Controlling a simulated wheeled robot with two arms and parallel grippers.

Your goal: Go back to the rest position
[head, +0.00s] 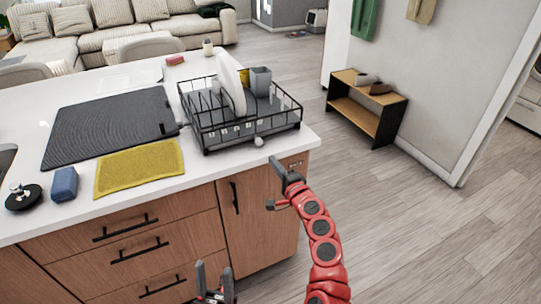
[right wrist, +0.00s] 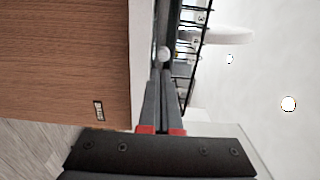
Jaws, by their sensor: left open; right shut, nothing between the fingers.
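My right gripper (head: 273,162) is at the end of the red arm, just in front of the island's right corner and below the dish rack (head: 245,128). In the right wrist view its two fingers (right wrist: 162,82) lie close together with nothing between them, near the counter edge and the rack wires. My left gripper (head: 213,270) is low at the bottom of the head view, in front of the drawers. Its fingers point up, apart and empty. Most of the left arm is out of view.
The island counter (head: 240,158) holds a black mat (head: 110,125), a yellow cloth (head: 140,168) and a blue sponge (head: 64,184). The rack holds a white plate (head: 231,85) and a grey cup (head: 260,80). Open floor (head: 430,230) lies to the right, with a low shelf (head: 367,105) beyond.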

